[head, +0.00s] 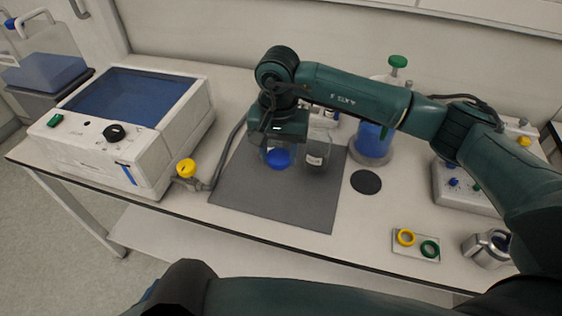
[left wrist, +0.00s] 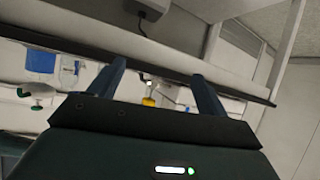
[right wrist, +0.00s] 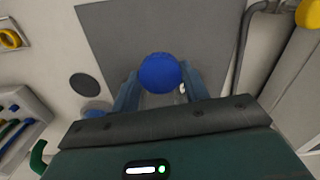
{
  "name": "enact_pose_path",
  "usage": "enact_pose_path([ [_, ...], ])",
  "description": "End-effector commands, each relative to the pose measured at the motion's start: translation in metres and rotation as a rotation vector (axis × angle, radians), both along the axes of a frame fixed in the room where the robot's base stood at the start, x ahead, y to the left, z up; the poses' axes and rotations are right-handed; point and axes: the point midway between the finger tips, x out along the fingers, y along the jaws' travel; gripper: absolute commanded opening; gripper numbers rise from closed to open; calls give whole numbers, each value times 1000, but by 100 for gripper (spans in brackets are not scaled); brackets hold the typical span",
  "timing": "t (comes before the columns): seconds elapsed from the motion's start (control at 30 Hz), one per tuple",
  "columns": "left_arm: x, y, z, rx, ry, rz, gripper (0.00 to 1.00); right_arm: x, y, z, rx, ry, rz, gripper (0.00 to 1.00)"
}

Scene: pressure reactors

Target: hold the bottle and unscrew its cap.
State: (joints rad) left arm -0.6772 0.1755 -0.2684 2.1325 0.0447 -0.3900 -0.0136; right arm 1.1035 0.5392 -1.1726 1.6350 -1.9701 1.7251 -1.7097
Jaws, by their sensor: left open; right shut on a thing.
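The bottle's round blue cap (head: 278,158) shows just below my right gripper (head: 280,138) in the head view, over the grey mat. Clear glass shows beside the cap; the gripper hides much of the bottle. In the right wrist view the blue cap (right wrist: 159,72) faces the camera between the fingers, which are shut on the bottle below it. I cannot tell whether the bottle touches the mat. My left gripper (left wrist: 160,80) shows in the left wrist view with its fingers apart and nothing between them. Its fingers are not visible in the head view.
A white box with a blue lid (head: 130,98) is left, by a yellow-knobbed valve (head: 186,168). A black disc (head: 366,182) lies right. The front of the grey mat (head: 272,208) is clear.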

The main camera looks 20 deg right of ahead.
Motion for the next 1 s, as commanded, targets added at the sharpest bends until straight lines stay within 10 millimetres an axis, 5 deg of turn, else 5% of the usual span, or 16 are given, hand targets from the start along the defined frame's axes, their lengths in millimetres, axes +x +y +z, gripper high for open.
enact_pose_path([
  [0.3,-1,4,2,35,9,-14,84,0,6,-52,0,13,-59,18],
  [0.73,1,8,5,37,11,1,84,1,6,-99,2,12,-57,18],
  [1.0,1,7,5,28,14,10,84,1,5,-103,1,8,-55,18],
])
